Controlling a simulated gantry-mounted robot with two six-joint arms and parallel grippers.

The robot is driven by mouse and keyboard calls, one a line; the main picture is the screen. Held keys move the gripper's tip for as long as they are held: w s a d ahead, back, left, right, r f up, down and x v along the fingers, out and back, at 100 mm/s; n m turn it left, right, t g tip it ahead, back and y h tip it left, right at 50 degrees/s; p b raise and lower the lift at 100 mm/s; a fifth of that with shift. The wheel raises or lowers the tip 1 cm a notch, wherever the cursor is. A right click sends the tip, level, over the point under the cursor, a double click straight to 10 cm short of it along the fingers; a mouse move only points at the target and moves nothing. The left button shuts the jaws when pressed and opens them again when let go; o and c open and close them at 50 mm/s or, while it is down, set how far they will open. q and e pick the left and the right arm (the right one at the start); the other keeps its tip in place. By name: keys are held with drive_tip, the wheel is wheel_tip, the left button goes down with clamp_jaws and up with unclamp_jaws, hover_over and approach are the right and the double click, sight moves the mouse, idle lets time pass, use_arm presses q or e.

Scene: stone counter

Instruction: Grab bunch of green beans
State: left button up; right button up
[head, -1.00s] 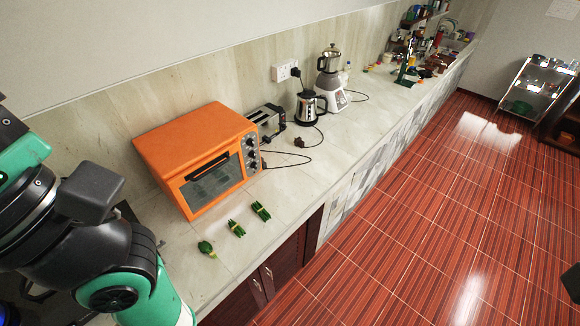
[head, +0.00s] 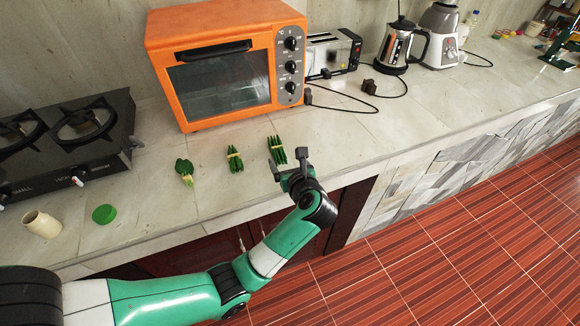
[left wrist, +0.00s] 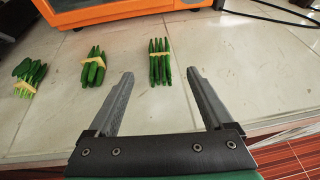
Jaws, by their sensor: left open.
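Three green bunches, each tied with a pale yellow band, lie in a row on the stone counter in front of the orange oven. The right bunch (head: 277,150) has long, thin, straight pods and looks like the green beans; it also shows in the left wrist view (left wrist: 160,66). The middle bunch (head: 235,159) has shorter, thicker pods (left wrist: 93,70). The left bunch (head: 184,171) is leafy with pale stems (left wrist: 29,74). My left gripper (head: 290,163) is open and empty at the near side of the right bunch, with the beans ahead between its fingertips. My right gripper is not in view.
The orange oven (head: 223,82) stands behind the bunches. A toaster (head: 333,55), kettle (head: 403,47) and cables are to the right. A black gas stove (head: 66,139), cream jar (head: 42,224) and green lid (head: 104,214) are left. The counter's front edge is close below my gripper.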

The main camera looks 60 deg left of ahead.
sight(278, 150)
use_arm(q)
drive_tip(key=shift+s+f, duration=0.1)
drive_tip(key=shift+f, duration=0.3)
drive_tip(key=shift+a+r, duration=0.1)
drive_tip(key=shift+r, duration=0.1)
drive_tip(key=shift+w+a+f, duration=0.15)
drive_tip(key=shift+w+a, duration=0.15)
drive_tip(key=b+x, duration=0.2)
drive_tip(key=x, duration=0.3)
drive_tip(key=shift+a+b, duration=0.25)
drive_tip(key=shift+b, duration=0.05)
drive_tip(key=shift+a, duration=0.15)
drive_tip(key=b+x, duration=0.3)
drive_tip(key=x, duration=0.2)
drive_tip(key=shift+s+f, duration=0.2)
drive_tip(key=shift+a, duration=0.15)
drive_tip(key=shift+r, duration=0.1)
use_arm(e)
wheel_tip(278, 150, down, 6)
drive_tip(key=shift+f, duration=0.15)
use_arm(q)
clamp_jaws()
